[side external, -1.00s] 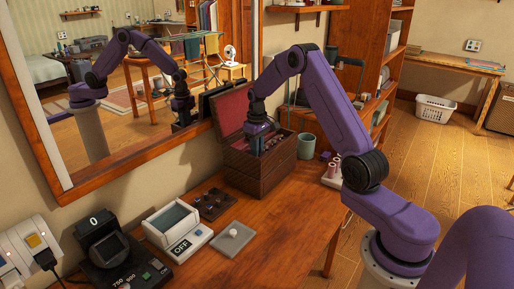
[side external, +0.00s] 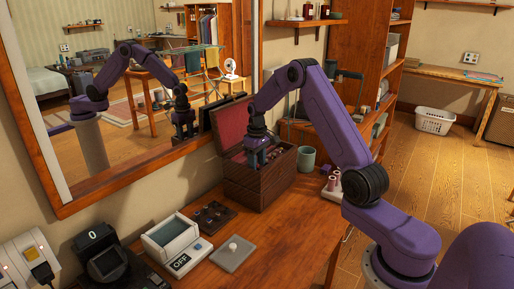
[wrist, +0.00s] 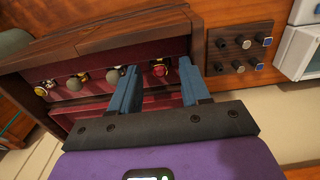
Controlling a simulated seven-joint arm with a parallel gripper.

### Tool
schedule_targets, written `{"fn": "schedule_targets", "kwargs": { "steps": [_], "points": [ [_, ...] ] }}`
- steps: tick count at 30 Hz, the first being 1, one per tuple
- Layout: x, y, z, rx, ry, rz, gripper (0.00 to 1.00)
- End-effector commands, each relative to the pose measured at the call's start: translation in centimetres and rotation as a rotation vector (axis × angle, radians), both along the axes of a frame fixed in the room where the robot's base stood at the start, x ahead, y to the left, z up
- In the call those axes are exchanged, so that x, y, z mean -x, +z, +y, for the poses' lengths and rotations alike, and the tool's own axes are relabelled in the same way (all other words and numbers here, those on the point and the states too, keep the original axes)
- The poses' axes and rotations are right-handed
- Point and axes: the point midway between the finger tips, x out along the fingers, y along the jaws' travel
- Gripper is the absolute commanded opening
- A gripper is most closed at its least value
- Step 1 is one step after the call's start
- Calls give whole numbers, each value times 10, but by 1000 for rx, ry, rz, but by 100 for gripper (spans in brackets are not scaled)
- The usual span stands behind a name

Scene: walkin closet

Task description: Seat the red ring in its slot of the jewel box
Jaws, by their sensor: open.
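In the side view my gripper (side external: 263,158) is over the open box; the ring cannot be made out there.
Other rings and grey rounded pegs (wrist: 73,83) share the row. A dark tray with several pegs (side external: 213,216), a scale marked OFF (side external: 172,241) and a grey plate with a white knob (side external: 233,252) lie left of the box. A green cup (side external: 306,158) stands behind it.

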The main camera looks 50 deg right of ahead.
Motion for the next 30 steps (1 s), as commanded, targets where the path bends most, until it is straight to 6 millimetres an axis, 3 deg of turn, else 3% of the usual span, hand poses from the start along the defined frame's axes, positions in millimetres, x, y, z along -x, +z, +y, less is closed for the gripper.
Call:
{"fn": "schedule_targets", "kwargs": {
  "steps": [5,21,30],
  "points": [
    [-1,26,0,2,0,-4,46],
    [-1,137,0,2,0,-5,46],
    [0,168,0,1,0,-1,46]
  ]
}}
